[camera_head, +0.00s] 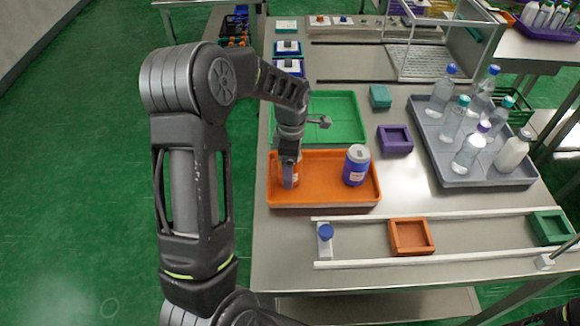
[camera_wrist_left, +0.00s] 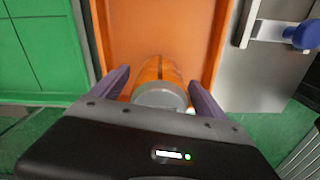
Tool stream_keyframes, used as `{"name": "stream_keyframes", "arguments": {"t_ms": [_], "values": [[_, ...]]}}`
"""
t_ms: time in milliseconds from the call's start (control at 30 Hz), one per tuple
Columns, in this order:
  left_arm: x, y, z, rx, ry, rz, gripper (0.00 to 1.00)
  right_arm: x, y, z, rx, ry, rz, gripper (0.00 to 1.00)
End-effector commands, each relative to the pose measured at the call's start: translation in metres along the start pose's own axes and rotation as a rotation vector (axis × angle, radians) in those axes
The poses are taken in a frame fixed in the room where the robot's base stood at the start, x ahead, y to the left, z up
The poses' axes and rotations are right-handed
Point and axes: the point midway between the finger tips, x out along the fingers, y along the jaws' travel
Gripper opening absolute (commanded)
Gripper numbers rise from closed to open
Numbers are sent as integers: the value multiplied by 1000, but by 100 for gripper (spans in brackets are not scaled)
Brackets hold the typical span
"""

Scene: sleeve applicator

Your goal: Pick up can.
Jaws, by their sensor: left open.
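An orange can (camera_head: 296,171) with a grey end stands in the left part of the orange tray (camera_head: 325,205). In the head view my left gripper (camera_head: 288,176) comes down over it and partly hides it. In the left wrist view the can (camera_wrist_left: 160,72) lies between the two fingers of my left gripper (camera_wrist_left: 159,78). The fingers are apart, one on each side of the can; I cannot tell whether either touches it. A blue-purple can (camera_head: 356,168) with a grey top stands in the right part of the same tray. My right gripper is not in view.
A green tray (camera_head: 340,100) lies just behind the orange tray. A purple square holder (camera_head: 395,140) sits to the right, before a grey tray (camera_head: 440,165) of several bottles.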

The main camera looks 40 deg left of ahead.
Motion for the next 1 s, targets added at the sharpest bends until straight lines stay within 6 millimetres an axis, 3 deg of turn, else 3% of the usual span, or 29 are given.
{"name": "stream_keyframes", "arguments": {"t_ms": [300, 1000], "values": [[0, 0, 0, 0, 0, 0, 84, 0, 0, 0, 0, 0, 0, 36], [0, 0, 0, 0, 0, 0, 27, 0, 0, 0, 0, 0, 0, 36]]}}
